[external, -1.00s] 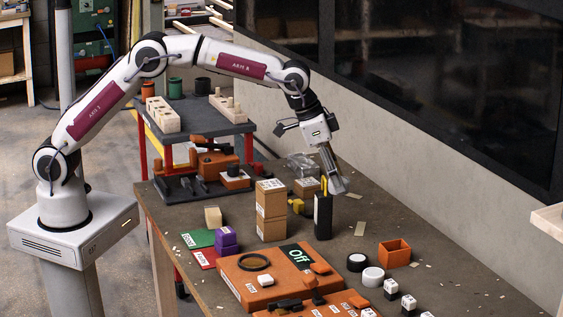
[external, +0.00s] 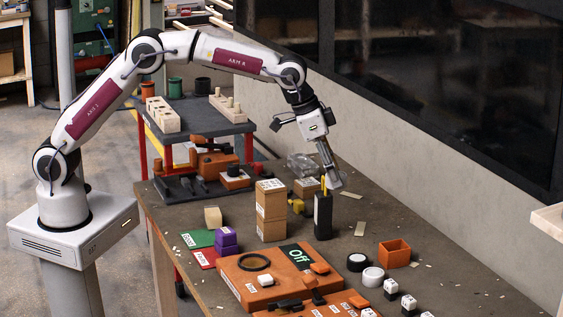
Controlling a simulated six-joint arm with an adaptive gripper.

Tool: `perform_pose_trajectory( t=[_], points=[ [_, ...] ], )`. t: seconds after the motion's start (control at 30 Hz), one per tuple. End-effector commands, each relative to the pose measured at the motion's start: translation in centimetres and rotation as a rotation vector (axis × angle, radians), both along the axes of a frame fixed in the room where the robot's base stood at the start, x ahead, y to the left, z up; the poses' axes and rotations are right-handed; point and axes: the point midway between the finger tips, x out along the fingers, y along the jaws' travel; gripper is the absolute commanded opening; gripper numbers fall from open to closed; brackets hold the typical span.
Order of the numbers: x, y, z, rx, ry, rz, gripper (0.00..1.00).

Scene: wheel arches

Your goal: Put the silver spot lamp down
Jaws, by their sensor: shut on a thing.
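My gripper (external: 329,165) is above the far part of the workbench (external: 375,215), pointing down with a slight tilt. It is shut on a small silver-grey piece, which I take as the silver spot lamp (external: 336,181). The lamp is at the fingertips, seen small, and partly merges with the fingers. It appears just behind and to the right of the top of a black upright holder (external: 323,217) with a yellow piece sticking up. I cannot tell the lamp's height above the bench or whether it touches anything.
Stacked cardboard boxes (external: 271,210) stand left of the black holder. An orange open bin (external: 395,253) and a white roll (external: 373,276) lie to the right. An orange panel marked "Off" (external: 270,280) is in front. The bench right of the holder is mostly clear.

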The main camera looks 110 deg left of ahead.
Motion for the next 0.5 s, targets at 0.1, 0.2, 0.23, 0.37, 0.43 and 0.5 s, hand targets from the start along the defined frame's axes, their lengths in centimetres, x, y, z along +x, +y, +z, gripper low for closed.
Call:
perform_pose_trajectory(
  t=[0.1,0.2,0.23,0.37,0.43,0.5],
  points=[
    [0.0,0.0,-0.6,0.0,0.001,0.0,0.14],
    [0.0,0.0,-1.5,-0.001,0.003,0.0,0.14],
    [-0.1,0.0,-1.9,-0.001,0.003,0.0,0.14],
    [-0.1,0.0,-3.9,-0.001,0.004,0.0,0.14],
    [-0.1,0.0,-5.1,-0.001,0.004,-0.001,0.14],
    [-0.1,0.0,-6.3,-0.001,0.004,-0.001,0.14]
  ],
)
